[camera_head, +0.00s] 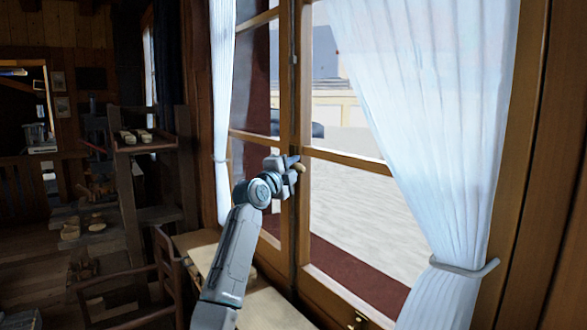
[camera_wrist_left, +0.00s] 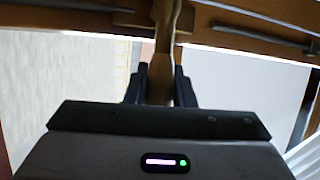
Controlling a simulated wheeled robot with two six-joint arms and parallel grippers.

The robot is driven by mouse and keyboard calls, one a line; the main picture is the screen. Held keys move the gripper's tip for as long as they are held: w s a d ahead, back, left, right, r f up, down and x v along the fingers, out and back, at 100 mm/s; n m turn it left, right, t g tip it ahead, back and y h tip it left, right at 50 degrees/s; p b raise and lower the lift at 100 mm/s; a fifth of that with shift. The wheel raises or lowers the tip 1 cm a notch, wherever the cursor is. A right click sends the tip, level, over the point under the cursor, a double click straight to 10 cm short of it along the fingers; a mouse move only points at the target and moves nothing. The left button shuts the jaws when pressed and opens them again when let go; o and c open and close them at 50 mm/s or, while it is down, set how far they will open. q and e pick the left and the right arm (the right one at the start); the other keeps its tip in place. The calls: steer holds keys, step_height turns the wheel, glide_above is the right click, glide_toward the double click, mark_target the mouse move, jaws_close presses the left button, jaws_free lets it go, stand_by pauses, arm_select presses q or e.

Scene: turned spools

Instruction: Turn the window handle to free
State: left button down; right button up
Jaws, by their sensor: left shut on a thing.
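The window handle (camera_head: 300,167) is a small tan piece on the middle post of the wooden window, and only its end shows past my gripper in the head view. In the left wrist view the handle (camera_wrist_left: 162,70) is a tan bar running up to the brown frame. My left gripper (camera_head: 291,163) is at the handle, with its dark fingers on either side of it, shut on it. The fingers hide part of the handle. My right gripper is in neither view.
White curtains hang on both sides of the window; the right curtain (camera_head: 425,110) is tied back. A pale table or bench top (camera_head: 262,308) lies below the window. A wooden chair (camera_head: 165,265) and a shelf stand at left.

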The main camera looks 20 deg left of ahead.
arm_select(q)
steer(key=c, duration=1.2)
jaws_free()
steer(key=shift+c, duration=0.2)
steer(key=shift+s+a+f+b, duration=0.15)
steer(key=shift+s+f+b, duration=0.15)
steer(key=shift+s+b, duration=0.2)
steer(key=b+v, duration=0.4)
steer(key=v, duration=0.5)
steer(key=shift+s+r, duration=0.2)
steer(key=shift+s, duration=0.2)
